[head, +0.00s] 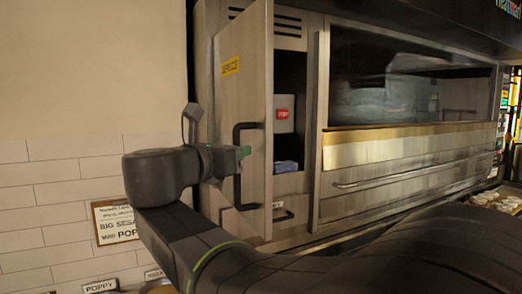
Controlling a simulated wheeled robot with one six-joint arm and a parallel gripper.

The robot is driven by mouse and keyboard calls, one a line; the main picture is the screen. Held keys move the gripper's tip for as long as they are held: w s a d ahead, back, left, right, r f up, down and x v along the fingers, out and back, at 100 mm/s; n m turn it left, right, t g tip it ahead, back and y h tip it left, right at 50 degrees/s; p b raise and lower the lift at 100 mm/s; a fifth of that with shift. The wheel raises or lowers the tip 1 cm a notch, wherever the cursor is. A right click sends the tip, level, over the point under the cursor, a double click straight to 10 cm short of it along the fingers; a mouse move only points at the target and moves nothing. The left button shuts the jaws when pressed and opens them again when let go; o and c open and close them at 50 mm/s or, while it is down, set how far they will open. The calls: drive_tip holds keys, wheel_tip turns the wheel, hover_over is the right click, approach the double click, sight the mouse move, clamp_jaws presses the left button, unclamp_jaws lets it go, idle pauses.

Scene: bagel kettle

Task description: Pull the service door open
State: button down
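The service door (248,85) is a tall grey metal panel with a yellow "SERVICE" label (230,66). It stands partly open, its right edge swung out from the cabinet, and a gap shows to its right. Its black bar handle (240,190) is upright near that edge. My gripper (241,154) is in front of the door at the handle's upper half, and its greenish tip overlaps the bar. I cannot tell whether its fingers are closed around the bar or only beside it.
Inside the cabinet are a grey box with a red STOP label (283,113) and a blue item (286,166). To the right is a wide glass-fronted oven (400,85) with a long rail. A tiled wall with a sign (117,222) is at left.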

drive_tip(key=shift+a, duration=0.2)
drive_tip(key=c, duration=1.5)
unclamp_jaws()
drive_tip(key=b+v, duration=0.2)
drive_tip(key=v, duration=1.1)
drive_tip(key=shift+s+a+b, duration=0.2)
drive_tip(key=shift+s+b, duration=0.1)
drive_tip(key=shift+s, duration=0.05)
drive_tip(key=shift+p+x, duration=1.3)
drive_tip(key=shift+x, duration=5.4)
